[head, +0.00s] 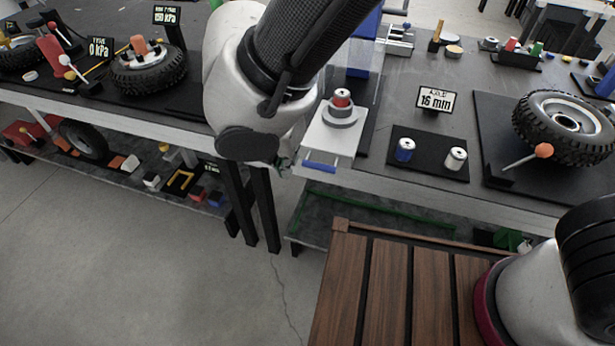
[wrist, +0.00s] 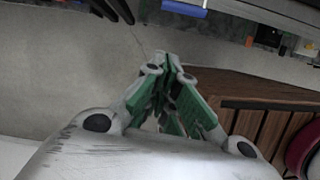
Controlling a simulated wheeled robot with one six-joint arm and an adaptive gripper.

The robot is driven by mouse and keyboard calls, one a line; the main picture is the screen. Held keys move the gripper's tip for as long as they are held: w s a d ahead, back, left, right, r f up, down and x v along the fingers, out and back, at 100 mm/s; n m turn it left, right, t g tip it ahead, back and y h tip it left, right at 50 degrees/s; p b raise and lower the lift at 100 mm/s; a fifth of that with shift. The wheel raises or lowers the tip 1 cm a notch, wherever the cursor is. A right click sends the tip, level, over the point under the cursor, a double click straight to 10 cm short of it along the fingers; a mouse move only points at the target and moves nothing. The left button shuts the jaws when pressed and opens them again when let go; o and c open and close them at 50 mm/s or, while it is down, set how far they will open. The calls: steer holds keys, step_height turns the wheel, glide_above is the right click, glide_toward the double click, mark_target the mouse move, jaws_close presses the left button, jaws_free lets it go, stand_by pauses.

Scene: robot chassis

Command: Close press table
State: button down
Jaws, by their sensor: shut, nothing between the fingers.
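The press table (head: 328,139) is a white sliding plate that sticks out past the front edge of the right bench. A blue handle (head: 322,167) is on its front. A round grey fixture (head: 341,116) with a red can (head: 342,98) stands on it. The blue press body (head: 364,50) is behind, partly hidden by my arm. My gripper (wrist: 172,62) has green fingers, shut and empty. In the head view it is mostly hidden behind my arm, just left of the handle. The blue handle also shows at the top of the wrist view (wrist: 185,9), apart from the fingertips.
A black mat (head: 430,167) with a blue can (head: 405,149) and a white can (head: 455,158) lies right of the press table. A tire (head: 563,124) and an orange-knobbed lever (head: 543,151) are farther right. The floor (head: 150,270) in front is clear.

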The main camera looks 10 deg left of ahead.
mark_target(323, 125)
steer(key=w+f+n, duration=0.1)
steer(key=w+f, duration=0.6)
steer(key=f, duration=0.3)
steer(key=shift+f, duration=0.2)
steer(key=shift+w+d, duration=0.1)
steer(key=shift+d, duration=0.05)
steer(key=w, duration=0.6)
steer(key=w+d, duration=0.1)
steer(key=w, duration=1.2)
steer(key=shift+d, duration=0.25)
steer(key=shift+r, duration=0.1)
